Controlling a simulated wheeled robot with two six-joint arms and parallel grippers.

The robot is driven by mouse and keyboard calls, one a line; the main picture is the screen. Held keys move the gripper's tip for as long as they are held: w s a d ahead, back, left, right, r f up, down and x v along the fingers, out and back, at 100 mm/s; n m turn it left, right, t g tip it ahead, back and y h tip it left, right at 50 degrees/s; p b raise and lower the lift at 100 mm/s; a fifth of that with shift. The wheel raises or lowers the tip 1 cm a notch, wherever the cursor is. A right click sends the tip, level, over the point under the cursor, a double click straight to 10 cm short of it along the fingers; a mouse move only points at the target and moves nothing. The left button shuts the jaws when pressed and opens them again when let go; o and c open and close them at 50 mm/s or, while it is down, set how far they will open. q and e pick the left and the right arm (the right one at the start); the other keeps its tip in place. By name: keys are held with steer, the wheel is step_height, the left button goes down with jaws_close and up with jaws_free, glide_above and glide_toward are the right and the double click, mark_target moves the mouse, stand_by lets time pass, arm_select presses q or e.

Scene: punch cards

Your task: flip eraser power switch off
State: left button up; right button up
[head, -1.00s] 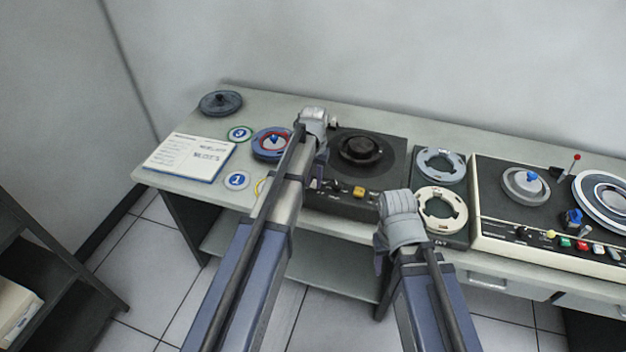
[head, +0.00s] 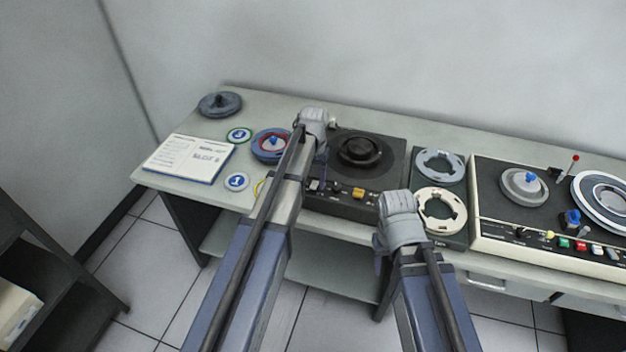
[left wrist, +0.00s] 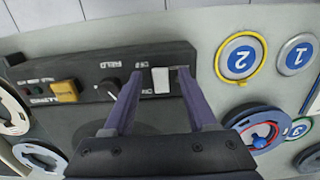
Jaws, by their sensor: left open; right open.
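The eraser (head: 385,150) is a dark box with a round black hub, on the bench behind my arms. Its front panel carries a white rocker switch (left wrist: 161,80) between upside-down OFF and ON labels in the left wrist view. I cannot tell which side of the rocker is pressed. My left gripper (left wrist: 159,73) is open and empty, its purple fingers on either side of the switch; contact is unclear. In the head view the left gripper (head: 321,184) is at the panel's left end. My right gripper (head: 379,264) is open at the bench's front edge, its fingers mostly hidden.
A yellow button (left wrist: 66,91) and a knob (left wrist: 110,88) share the panel. Reels (head: 441,209) lie right of the eraser, beside a tape deck (head: 490,215).

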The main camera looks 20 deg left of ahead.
mark_target(313, 186)
arm_select(q)
step_height(313, 186, up, 8)
steer(key=p, duration=0.7)
steer(key=shift+w+f, duration=0.15)
steer(key=shift+f, duration=0.1)
steer(key=s+d+m, duration=0.1)
steer(key=s+d, duration=0.3)
steer(key=s, duration=0.4)
steer(key=s+d+m, duration=0.1)
steer(key=s+d, duration=0.4)
steer(key=s, duration=0.2)
steer(key=s+d+m+y, duration=0.1)
steer(key=s+d, duration=0.3)
steer(key=s, duration=0.4)
steer(key=shift+s+d+f, duration=0.15)
steer(key=shift+s, duration=0.2)
